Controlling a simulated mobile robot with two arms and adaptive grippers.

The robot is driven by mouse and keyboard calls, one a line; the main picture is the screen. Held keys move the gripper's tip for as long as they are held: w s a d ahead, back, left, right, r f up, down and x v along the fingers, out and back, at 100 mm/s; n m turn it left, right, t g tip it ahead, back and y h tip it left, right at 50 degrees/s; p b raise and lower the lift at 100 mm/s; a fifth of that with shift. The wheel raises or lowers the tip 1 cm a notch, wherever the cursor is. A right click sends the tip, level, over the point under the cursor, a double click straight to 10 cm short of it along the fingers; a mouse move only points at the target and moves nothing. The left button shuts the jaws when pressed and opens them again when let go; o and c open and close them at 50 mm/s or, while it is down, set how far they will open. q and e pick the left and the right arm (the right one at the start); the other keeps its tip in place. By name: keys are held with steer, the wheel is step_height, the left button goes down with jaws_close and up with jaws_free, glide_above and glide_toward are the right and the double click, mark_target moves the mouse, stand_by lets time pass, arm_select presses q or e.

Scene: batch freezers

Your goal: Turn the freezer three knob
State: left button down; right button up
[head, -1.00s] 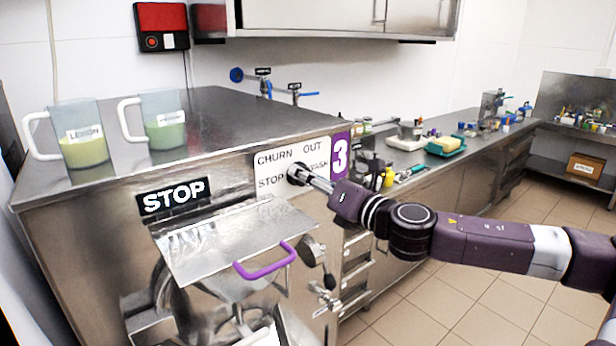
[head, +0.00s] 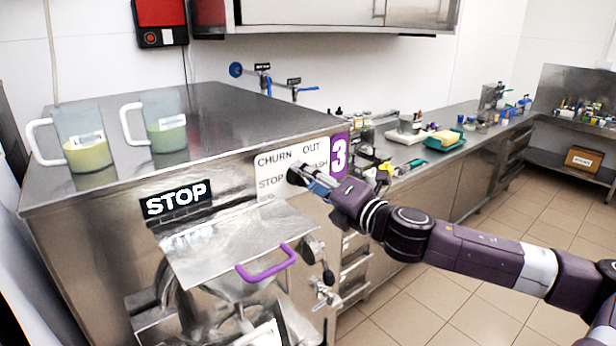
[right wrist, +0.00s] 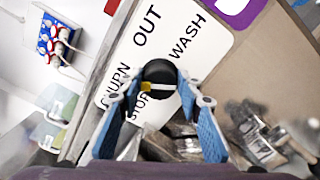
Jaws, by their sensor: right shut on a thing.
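The freezer three knob (head: 293,175) is a round black knob on the white label plate (head: 264,172) marked CHURN, OUT, STOP and WASH, beside the purple 3. My right gripper (head: 304,174) reaches it from the right and is shut on it. In the right wrist view the knob (right wrist: 160,73) sits between the two blue-padded fingers of the right gripper (right wrist: 162,88), with a pale bar and a small yellow mark across its face. The plate's words look tilted there. Part of STOP and WASH is covered by the gripper in the head view. My left gripper is out of view.
A black STOP sign (head: 176,199) and a steel hatch with a purple handle (head: 266,263) are on the freezer front, below left of the knob. Two jugs (head: 80,142) (head: 163,122) stand on top. A counter with bottles and a sponge tray (head: 445,142) runs behind my right arm.

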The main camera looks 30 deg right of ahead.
stand_by(0.3)
steer(key=o, duration=1.2)
steer(key=shift+c, duration=0.2)
steer(key=shift+s, duration=0.1)
steer(key=s+d, duration=0.1)
steer(key=s, duration=1.1)
steer(key=shift+w, duration=0.1)
